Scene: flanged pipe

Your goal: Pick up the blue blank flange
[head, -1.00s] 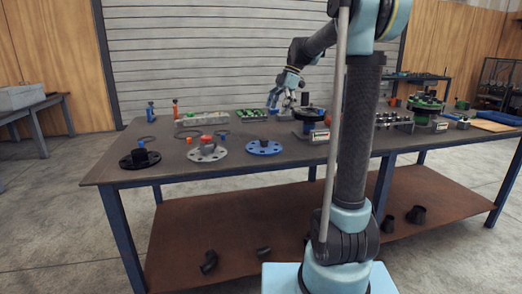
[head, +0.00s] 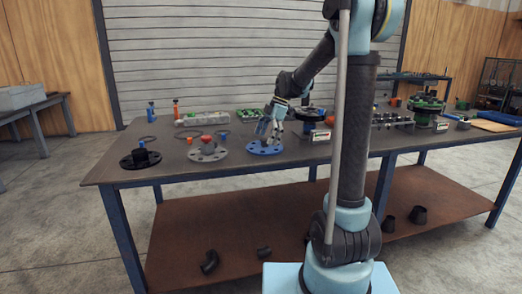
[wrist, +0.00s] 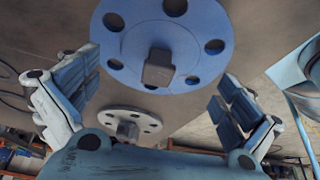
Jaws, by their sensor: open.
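The blue blank flange (head: 262,150) lies flat on the table near its front edge, in the middle of the head view. In the wrist view the blue flange (wrist: 130,42) is a round disc with several bolt holes and a dark square knob (wrist: 158,68) at its centre. My gripper (head: 267,136) is just above the flange in the head view. I cannot tell the exact height above the knob.
A black flanged piece (head: 311,114) and a green flanged assembly (head: 426,108) stand to the right. Bare tabletop surrounds the blue flange.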

